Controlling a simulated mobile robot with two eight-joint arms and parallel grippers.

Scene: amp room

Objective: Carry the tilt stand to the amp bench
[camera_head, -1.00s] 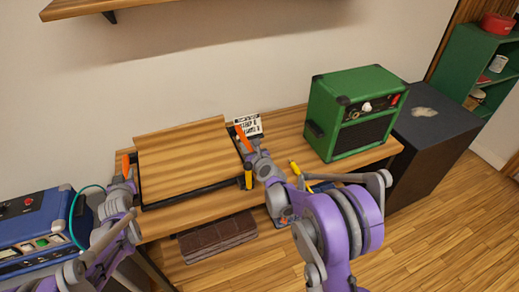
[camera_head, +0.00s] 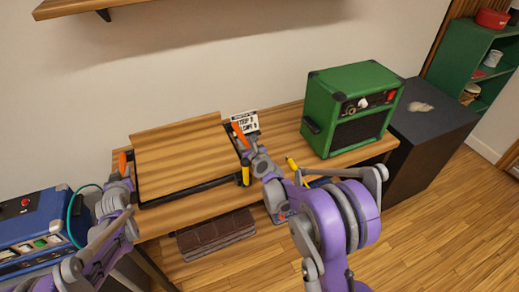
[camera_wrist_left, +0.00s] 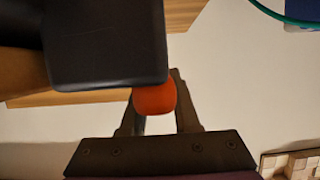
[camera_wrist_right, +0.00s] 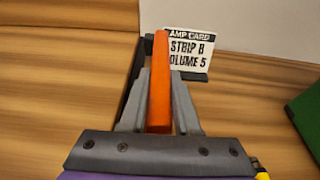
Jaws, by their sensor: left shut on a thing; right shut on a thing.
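The tilt stand (camera_head: 180,155) is a wide wooden board in a black frame with an orange handle on each side. It is over the left part of the wooden amp bench (camera_head: 285,125); I cannot tell whether it touches the top. My left gripper (camera_head: 122,172) is shut on the left handle, whose orange end (camera_wrist_left: 155,97) shows between the fingers in the left wrist view. My right gripper (camera_head: 244,150) is shut on the right handle (camera_wrist_right: 160,85), which stands upright between its fingers in the right wrist view. The stand's underside is hidden.
A small amp card (camera_head: 245,123) stands just right of the stand. A green amp (camera_head: 350,110) sits on the bench's right. A blue unit (camera_head: 38,225) with a teal cable is at the left, close to my left arm. A dark cabinet (camera_head: 430,125) adjoins the bench. Floor is clear at right.

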